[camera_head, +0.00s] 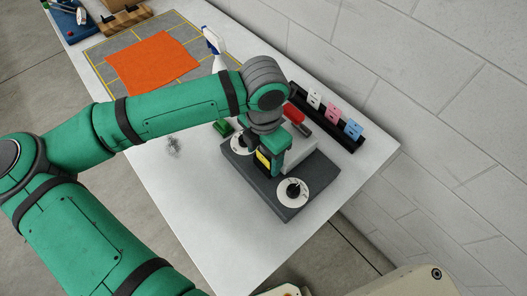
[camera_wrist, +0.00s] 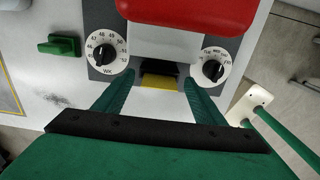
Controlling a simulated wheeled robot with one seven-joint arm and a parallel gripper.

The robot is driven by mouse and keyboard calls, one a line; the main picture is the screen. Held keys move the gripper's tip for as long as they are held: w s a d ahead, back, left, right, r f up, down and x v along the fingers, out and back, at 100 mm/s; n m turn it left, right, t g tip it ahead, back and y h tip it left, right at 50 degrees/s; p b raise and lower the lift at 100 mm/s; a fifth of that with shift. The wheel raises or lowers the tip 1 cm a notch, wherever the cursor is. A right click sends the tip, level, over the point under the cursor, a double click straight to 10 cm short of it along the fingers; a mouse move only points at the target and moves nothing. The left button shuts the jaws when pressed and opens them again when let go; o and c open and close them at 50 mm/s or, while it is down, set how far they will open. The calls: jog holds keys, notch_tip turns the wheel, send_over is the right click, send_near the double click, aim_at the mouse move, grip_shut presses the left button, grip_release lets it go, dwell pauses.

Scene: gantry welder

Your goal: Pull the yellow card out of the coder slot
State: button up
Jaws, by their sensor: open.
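The yellow card (camera_wrist: 159,82) sits in the dark slot of the coder, with its yellow edge sticking out toward my gripper. In the head view the card (camera_head: 263,158) is partly hidden by my gripper. The coder (camera_head: 296,205) is a dark grey base with a lighter raised block and two white dials. My gripper (camera_wrist: 158,95) is open, with its two green fingers on either side of the card and apart from it. In the head view my gripper (camera_head: 270,160) is low over the middle of the coder.
The left dial (camera_wrist: 106,51) and right dial (camera_wrist: 214,67) flank the slot. A red part (camera_head: 293,114) is on the coder's back. A black rack (camera_head: 325,120) holds white, pink and blue cards. A green block (camera_head: 223,127), orange cloth (camera_head: 152,63) and spray bottle (camera_head: 213,42) are nearby.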

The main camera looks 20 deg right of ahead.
jog(key=shift+c, duration=0.3)
jog(key=c, duration=1.1)
jog(key=shift+r, duration=3.75)
jog(key=shift+c, duration=0.2)
